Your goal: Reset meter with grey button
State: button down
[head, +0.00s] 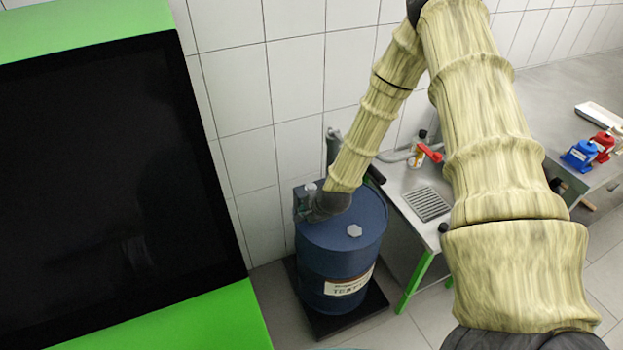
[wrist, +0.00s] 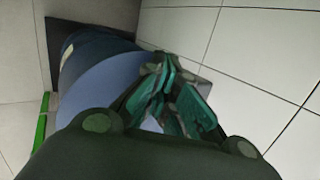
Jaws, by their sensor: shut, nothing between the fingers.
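My gripper (head: 308,206) is at the top left of the blue drum (head: 340,250), beside a small grey fitting whose outline is hard to separate from it. In the wrist view my gripper (wrist: 172,98) has its green-padded fingers shut and empty, in front of the white tiled wall. The blue drum (wrist: 90,75) is left of the fingers there. A grey piece shows behind the fingers, partly hidden by them. I cannot make out the meter or a grey button clearly, nor whether the fingers touch anything.
A large black screen in a green frame (head: 232,315) fills the left. A metal sink bench (head: 400,190) with a red-handled valve (head: 430,153) stands right of the drum. Red and blue devices (head: 580,155) sit on the bench further right. The tiled wall is close behind the drum.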

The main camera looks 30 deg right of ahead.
aim_at(309, 187)
jog(key=w+d+r+m+t+p, duration=0.1)
jog(key=w+d+r+m, duration=0.2)
jog(key=w+r, duration=0.2)
jog(key=w+d+r+m+t+p, duration=0.1)
jog(key=w+d+r+m+p, duration=0.1)
jog(key=w+r, duration=0.3)
notch_tip(309, 187, up, 3)
jog(key=shift+w+d+r+m+t+p, duration=0.15)
jog(key=shift+d+m+t+p, duration=0.15)
jog(key=shift+d+m, duration=0.55)
jog(key=shift+f, duration=0.25)
jog(key=shift+f+b, duration=2.85)
jog(key=shift+f, duration=1.45)
jog(key=shift+f+b, duration=0.4)
jog(key=shift+f+b, duration=0.45)
jog(key=shift+r, duration=0.1)
jog(key=shift+r+p, duration=0.55)
jog(key=shift+r, duration=0.3)
